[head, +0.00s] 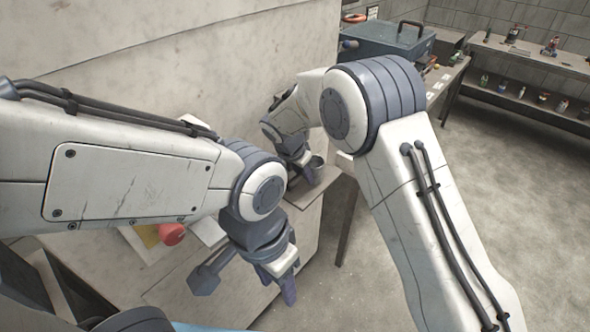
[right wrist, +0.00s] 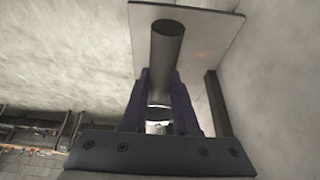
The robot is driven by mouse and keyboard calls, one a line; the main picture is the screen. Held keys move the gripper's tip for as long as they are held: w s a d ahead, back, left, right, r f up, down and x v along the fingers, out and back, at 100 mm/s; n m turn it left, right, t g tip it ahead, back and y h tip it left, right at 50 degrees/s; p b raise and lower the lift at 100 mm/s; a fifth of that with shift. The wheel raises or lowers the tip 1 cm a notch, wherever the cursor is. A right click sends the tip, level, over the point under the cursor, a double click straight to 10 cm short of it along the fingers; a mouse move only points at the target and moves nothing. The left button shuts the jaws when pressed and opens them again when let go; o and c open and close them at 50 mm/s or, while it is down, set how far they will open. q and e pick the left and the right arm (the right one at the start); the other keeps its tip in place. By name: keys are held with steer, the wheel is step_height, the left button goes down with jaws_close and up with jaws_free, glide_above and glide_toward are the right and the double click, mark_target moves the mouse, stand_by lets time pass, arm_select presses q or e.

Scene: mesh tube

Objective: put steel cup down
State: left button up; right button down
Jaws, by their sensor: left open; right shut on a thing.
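The steel cup (right wrist: 167,50) is a dark grey cylinder in the right wrist view, held between the two fingers of my right gripper (right wrist: 164,90). In the head view, my right gripper (head: 307,170) is over the far right corner of the worktable (head: 285,222), with the cup's dark round rim (head: 317,161) beside its fingers. The table corner (right wrist: 215,25) shows behind the cup in the right wrist view. I cannot tell whether the cup's base touches the tabletop. My left gripper (head: 279,278) is open and empty, low in front of the table.
A blue-grey toolbox (head: 385,42) stands on a farther bench. Shelves (head: 530,65) line the back right wall. The floor at right is clear.

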steer(key=shift+w+a+r+p, duration=0.1)
steer(key=shift+w+a+p, duration=0.15)
steer(key=shift+w+a, duration=0.25)
steer(key=shift+w+a+p, duration=0.25)
steer(key=shift+a, duration=0.3)
steer(key=shift+w+a+f+p, duration=0.2)
steer(key=shift+a+p, duration=0.1)
steer(key=shift+f, duration=0.6)
steer(key=shift+f, duration=0.1)
steer(key=shift+f, duration=0.15)
steer(key=c, duration=0.7)
jaws_free()
steer(key=shift+d, duration=0.1)
